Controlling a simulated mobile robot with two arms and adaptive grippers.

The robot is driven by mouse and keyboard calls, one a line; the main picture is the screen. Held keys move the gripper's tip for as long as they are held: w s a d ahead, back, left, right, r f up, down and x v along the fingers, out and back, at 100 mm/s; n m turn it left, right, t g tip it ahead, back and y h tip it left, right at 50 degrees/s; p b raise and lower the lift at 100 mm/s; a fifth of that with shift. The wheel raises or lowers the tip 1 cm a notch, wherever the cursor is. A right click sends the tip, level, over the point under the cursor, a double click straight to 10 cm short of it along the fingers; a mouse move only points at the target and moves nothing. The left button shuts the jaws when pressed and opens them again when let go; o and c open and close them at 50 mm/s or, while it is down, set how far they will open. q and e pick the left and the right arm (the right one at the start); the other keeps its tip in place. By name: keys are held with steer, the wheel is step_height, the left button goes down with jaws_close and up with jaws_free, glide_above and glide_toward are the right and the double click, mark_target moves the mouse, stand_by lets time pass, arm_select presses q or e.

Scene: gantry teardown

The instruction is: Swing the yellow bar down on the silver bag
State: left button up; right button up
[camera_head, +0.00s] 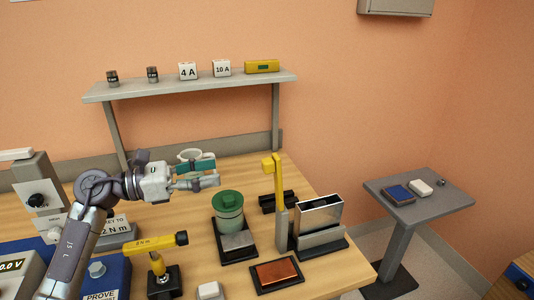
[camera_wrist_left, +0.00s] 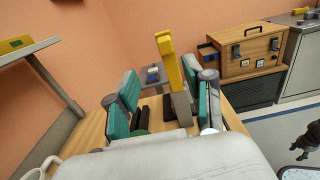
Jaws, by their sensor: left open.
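The yellow bar (camera_head: 278,180) stands upright on a grey post, with a short bent end at its top. It also shows in the left wrist view (camera_wrist_left: 170,65), beyond and between my fingers. The silver bag (camera_head: 320,213) appears to be the shiny upright block in a grey holder just right of the post; in the left wrist view I cannot make it out. My left gripper (camera_head: 213,174) is open and empty, left of the bar and apart from it. Its teal-padded fingers (camera_wrist_left: 165,105) frame the wrist view. My right gripper is not in view.
A yellow torque tool (camera_head: 157,243) and a copper pad (camera_head: 278,273) are nearer the front. A shelf (camera_head: 190,86) runs along the back wall.

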mark_target(262, 164)
arm_select(q)
steer(key=p+x, duration=0.1)
steer(key=x, duration=0.1)
steer(key=p+x, duration=0.1)
steer(key=x, duration=0.2)
steer(key=p+x, duration=0.1)
steer(key=x, duration=0.2)
steer(key=shift+s+d+r, duration=0.3)
steer(key=shift+s+d, duration=0.05)
steer(key=shift+d, duration=0.05)
steer(key=p+x, duration=0.1)
steer(key=x, duration=0.2)
steer(key=shift+d, duration=0.25)
steer(key=shift+w+d+f, duration=0.1)
steer(key=shift+w+d, duration=0.05)
steer(key=shift+d, duration=0.1)
steer(key=shift+w+d, duration=0.1)
steer(key=shift+d, duration=0.05)
steer(key=c, duration=0.8)
jaws_close()
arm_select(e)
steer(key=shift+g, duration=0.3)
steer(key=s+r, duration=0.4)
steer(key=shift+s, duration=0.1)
